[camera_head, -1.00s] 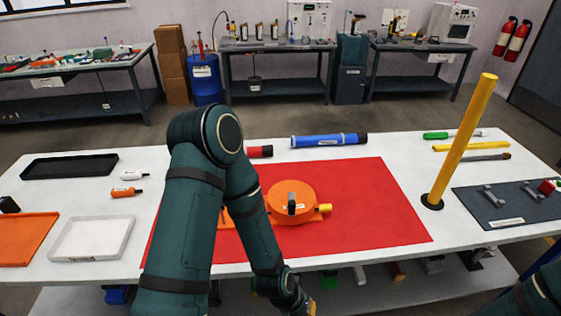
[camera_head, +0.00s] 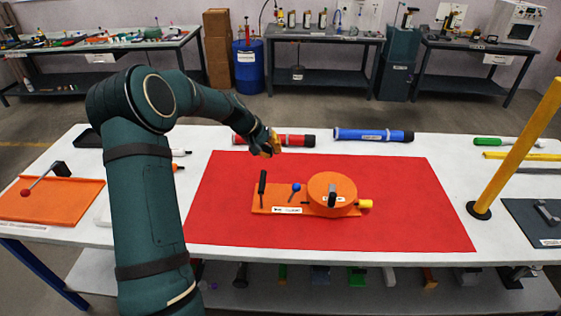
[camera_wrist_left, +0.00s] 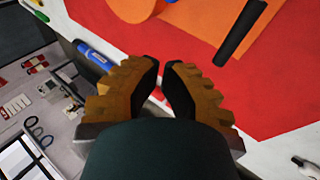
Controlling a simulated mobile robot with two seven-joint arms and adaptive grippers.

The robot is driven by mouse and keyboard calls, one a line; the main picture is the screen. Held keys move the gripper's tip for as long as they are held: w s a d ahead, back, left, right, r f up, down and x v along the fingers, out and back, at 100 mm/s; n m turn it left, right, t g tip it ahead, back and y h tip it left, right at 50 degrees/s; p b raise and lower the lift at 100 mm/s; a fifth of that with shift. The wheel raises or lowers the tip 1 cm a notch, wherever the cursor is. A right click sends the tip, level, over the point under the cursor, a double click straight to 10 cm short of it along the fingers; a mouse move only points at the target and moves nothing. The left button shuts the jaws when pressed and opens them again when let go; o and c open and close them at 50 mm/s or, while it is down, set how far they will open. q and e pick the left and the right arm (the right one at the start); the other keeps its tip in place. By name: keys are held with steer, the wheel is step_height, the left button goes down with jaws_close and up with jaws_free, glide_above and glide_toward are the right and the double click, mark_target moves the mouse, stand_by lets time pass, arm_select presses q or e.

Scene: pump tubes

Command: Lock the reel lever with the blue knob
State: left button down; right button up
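The orange reel fixture (camera_head: 290,208) lies on the red mat, with a round orange reel (camera_head: 333,194) on its right part. A dark lever (camera_head: 333,192) lies across the reel top. The blue knob (camera_head: 295,188) stands on the base left of the reel. A black handle (camera_head: 262,182) stands upright at the base's left end; a black handle also shows in the left wrist view (camera_wrist_left: 240,35). My left gripper (camera_head: 272,146) is above the mat's far edge, behind the fixture and apart from it. In the left wrist view its fingers (camera_wrist_left: 161,76) are apart, with nothing held.
A tall yellow post (camera_head: 520,145) stands at the right. An orange tray (camera_head: 50,200) is at the left. The mat's front (camera_head: 330,237) is clear.

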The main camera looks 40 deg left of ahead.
arm_select(q)
steer(key=s+d+x, duration=0.1)
steer(key=s+x, duration=0.1)
steer(key=x, duration=0.9)
steer(key=shift+d+f+b, duration=0.4)
steer(key=shift+d+f, duration=0.1)
steer(key=shift+f, duration=0.05)
steer(key=shift+w, duration=0.1)
steer(key=shift+w+d+f+b, duration=0.1)
steer(key=shift+d+f+b, duration=0.35)
steer(key=shift+d+b, duration=0.15)
steer(key=shift+w+d+f+b, duration=0.1)
steer(key=shift+w+d+b, duration=0.05)
steer(key=shift+d+b, duration=0.25)
steer(key=shift+a, duration=0.1)
steer(key=shift+a, duration=0.1)
